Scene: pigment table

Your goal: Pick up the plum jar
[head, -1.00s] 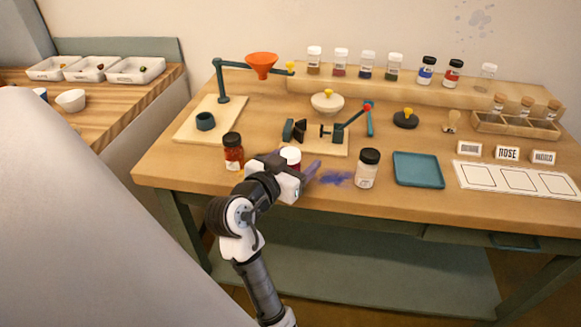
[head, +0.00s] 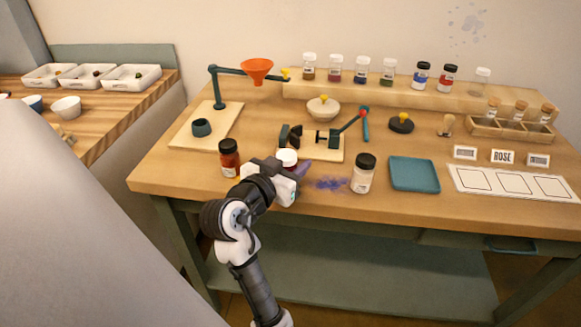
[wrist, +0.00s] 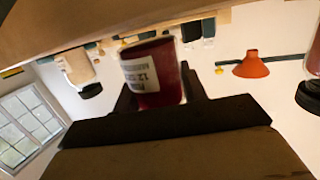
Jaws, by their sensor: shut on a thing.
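The plum jar (head: 288,157) has a white lid and dark red contents. In the head view its lid and a little of its side show behind my gripper (head: 279,174), which hides the rest. In the wrist view the jar (wrist: 155,75) appears upside down, with a white printed label, between the two dark fingers of my gripper (wrist: 158,88). My gripper is shut on it. I cannot tell whether its base is clear of the table.
A black-lidded orange-red jar (head: 229,158) stands left of my gripper, and a black-lidded pale jar (head: 363,174) stands to the right. Purple powder (head: 330,183) lies between. Behind are a small clamp stand (head: 320,150) and an orange funnel (head: 257,70). A teal tray (head: 414,174) is empty.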

